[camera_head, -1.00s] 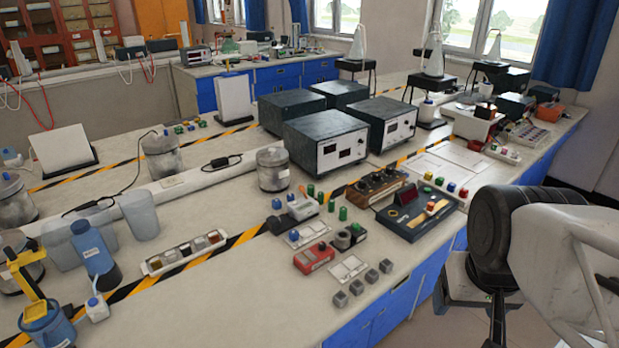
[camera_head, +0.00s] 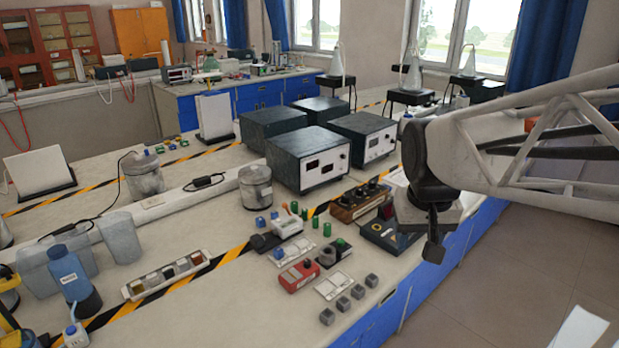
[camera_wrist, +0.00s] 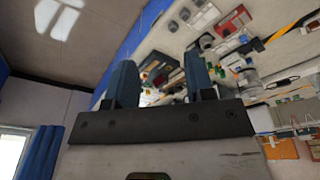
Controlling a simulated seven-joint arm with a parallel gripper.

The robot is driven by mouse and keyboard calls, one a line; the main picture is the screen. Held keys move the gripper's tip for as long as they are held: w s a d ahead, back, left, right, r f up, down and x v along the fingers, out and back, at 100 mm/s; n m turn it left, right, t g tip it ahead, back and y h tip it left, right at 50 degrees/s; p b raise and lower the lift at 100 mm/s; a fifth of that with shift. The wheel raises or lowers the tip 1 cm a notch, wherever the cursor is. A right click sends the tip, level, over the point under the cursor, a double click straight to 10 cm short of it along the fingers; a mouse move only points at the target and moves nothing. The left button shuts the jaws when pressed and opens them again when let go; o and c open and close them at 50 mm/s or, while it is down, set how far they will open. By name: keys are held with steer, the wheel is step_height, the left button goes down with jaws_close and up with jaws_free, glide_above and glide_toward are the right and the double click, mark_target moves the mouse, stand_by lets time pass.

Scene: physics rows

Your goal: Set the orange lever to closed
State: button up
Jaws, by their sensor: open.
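A small white device (camera_head: 287,227) stands on the bench in the head view. A small orange-red upright part (camera_head: 286,207) shows at its top; it may be the orange lever, but it is too small to be sure or to read its setting. My gripper (camera_head: 433,246) hangs by the bench's right front edge, well to the right of that device and apart from it. In the wrist view my gripper (camera_wrist: 160,72) has two dark blue fingers spread apart with nothing held between them.
A red device (camera_head: 299,275), several grey cubes (camera_head: 343,303) and a dark control box (camera_head: 388,236) lie along the bench (camera_head: 225,315) front. Dark instrument boxes (camera_head: 293,157) stand behind. Open floor (camera_head: 520,270) lies to the right.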

steer(key=w+a, duration=0.3)
steer(key=w, duration=0.5)
steer(key=w+a, duration=0.3)
steer(key=w, duration=0.5)
steer(key=n+g+h, duration=0.2)
glide_above(286, 208)
steer(key=a, duration=0.1)
steer(key=f, duration=2)
steer(key=shift+w+a+f, duration=0.1)
steer(key=shift+w+f, duration=0.1)
steer(key=shift+w, duration=0.1)
steer(key=shift+w+a+f, duration=0.15)
steer(key=shift+a+f, duration=0.05)
steer(key=shift+f, duration=0.05)
steer(key=shift+f, duration=0.1)
steer(key=shift+w+d+f, duration=0.1)
steer(key=shift+d+f, duration=0.1)
steer(key=shift+f, duration=1.05)
steer(key=shift+s+d+f, duration=0.1)
steer(key=shift+d+f, duration=0.15)
steer(key=shift+f, duration=1)
steer(key=shift+w+d+f, duration=0.1)
steer(key=shift+d+f, duration=0.1)
steer(key=shift+f, duration=1.05)
